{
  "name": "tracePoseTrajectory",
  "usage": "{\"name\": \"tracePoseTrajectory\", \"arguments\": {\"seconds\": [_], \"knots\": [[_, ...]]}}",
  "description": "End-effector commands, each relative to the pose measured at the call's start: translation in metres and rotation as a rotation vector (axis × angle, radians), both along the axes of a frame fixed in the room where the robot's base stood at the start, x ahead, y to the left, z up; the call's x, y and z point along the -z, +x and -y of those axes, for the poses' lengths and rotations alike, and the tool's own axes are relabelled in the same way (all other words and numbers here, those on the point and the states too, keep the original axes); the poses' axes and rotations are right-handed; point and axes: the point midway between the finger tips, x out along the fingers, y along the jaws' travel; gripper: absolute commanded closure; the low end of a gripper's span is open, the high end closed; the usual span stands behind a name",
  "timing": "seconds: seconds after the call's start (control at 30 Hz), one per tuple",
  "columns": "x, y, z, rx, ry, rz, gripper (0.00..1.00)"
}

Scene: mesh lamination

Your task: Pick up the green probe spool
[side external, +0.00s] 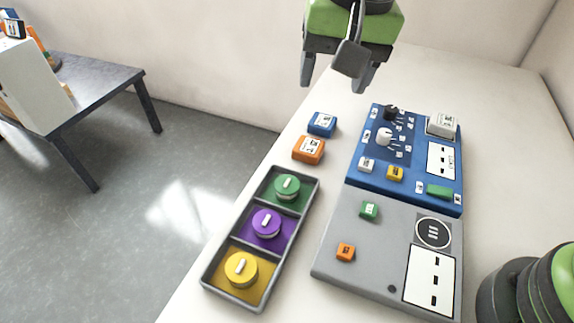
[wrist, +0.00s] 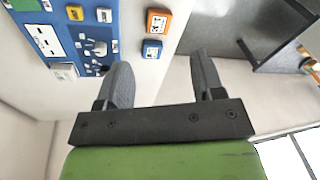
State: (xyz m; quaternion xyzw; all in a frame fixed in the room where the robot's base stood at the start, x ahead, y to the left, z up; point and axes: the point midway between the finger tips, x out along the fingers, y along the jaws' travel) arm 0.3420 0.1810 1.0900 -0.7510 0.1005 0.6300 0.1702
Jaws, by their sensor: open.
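The green probe spool (side external: 287,186) sits upright in the green far compartment of the grey three-part tray (side external: 212,279) in the side view. A purple spool (side external: 266,223) is in the middle compartment and a yellow spool (side external: 241,268) in the near one. My gripper (side external: 337,82) is open and empty, high above the far end of the table, well apart from the tray. In the wrist view, my gripper's fingers (wrist: 163,72) are spread with nothing between them. The green spool is not in the wrist view.
A blue panel (side external: 408,187) with knobs and small blocks lies right of the tray, with a grey panel (side external: 330,262) nearer. A blue block (side external: 322,124) and an orange block (side external: 308,150) lie beyond the tray. The table's left edge runs close beside the tray.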

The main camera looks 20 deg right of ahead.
Motion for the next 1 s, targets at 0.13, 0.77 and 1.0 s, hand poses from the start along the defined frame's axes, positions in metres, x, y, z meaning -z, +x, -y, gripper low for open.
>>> {"name": "tracePoseTrajectory", "arguments": {"seconds": [0.13, 0.77, 1.0], "knots": [[0.059, 0.007, -0.039, 0.001, -0.06, -0.051, 0.38], [0.155, 0.009, -0.063, 0.014, -0.11, -0.076, 0.38], [0.187, 0.009, -0.059, 0.013, -0.111, -0.08, 0.38]]}}
